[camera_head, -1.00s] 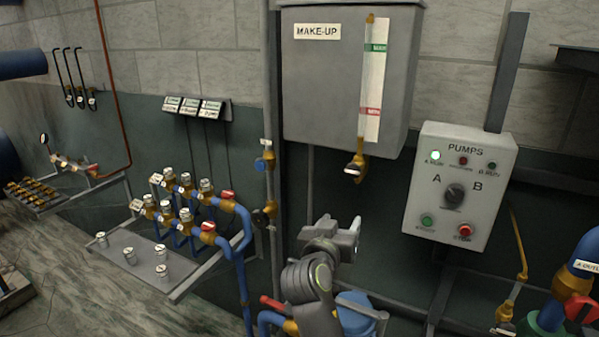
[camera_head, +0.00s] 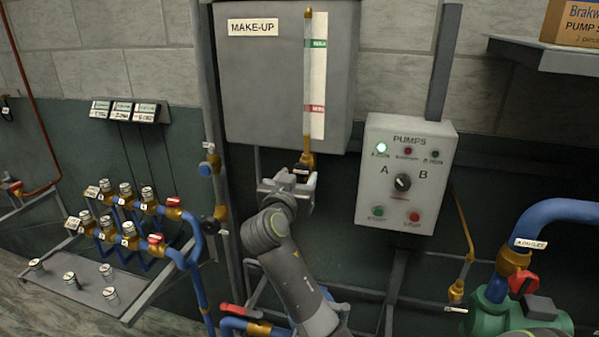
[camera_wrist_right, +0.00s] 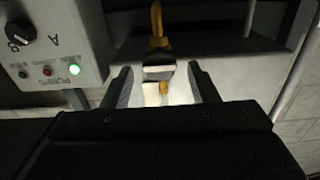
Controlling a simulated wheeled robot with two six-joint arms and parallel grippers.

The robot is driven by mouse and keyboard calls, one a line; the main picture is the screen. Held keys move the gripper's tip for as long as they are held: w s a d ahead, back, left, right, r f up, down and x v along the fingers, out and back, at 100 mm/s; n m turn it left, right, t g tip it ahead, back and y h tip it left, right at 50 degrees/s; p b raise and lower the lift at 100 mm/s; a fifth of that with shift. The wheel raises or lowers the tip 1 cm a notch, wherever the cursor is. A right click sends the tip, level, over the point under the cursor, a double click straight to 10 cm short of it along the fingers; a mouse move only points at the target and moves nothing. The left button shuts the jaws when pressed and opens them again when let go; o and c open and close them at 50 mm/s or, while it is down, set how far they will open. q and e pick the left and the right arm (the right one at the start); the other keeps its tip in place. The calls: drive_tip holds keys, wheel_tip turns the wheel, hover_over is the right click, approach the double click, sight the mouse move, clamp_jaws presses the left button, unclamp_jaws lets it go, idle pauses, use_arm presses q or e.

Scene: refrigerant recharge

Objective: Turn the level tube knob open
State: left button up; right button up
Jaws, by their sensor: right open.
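The level tube (camera_head: 308,75) runs vertically on the front of the grey make-up tank (camera_head: 265,95), beside a scale with a green and a red mark. Its brass valve, with the level tube knob (camera_head: 301,169), sits at the tube's lower end. In the right wrist view, the knob (camera_wrist_right: 158,72) shows as a pale-faced block with a dark edge on the brass fitting. My right gripper (camera_head: 288,183) is just below the tube's foot, open. In the wrist view, its fingers (camera_wrist_right: 160,80) stand either side of the knob with gaps visible. My left gripper is out of view.
The pumps panel (camera_head: 405,205) hangs to the right with a lit green lamp. A vertical grey pipe with a blue-handled valve (camera_head: 207,167) stands to the left. Blue-piped manifold valves (camera_head: 125,205) are further left. A shelf (camera_head: 545,55) juts out at upper right.

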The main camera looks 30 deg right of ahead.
drive_tip(key=shift+x, duration=0.95)
drive_tip(key=c, duration=1)
drive_tip(key=shift+o, duration=0.2)
drive_tip(key=shift+r+n+p, duration=0.1)
drive_tip(key=shift+n+p, duration=1.7)
drive_tip(key=shift+n, duration=0.2)
drive_tip(key=shift+f+n, duration=0.2)
drive_tip(key=shift+n, duration=0.1)
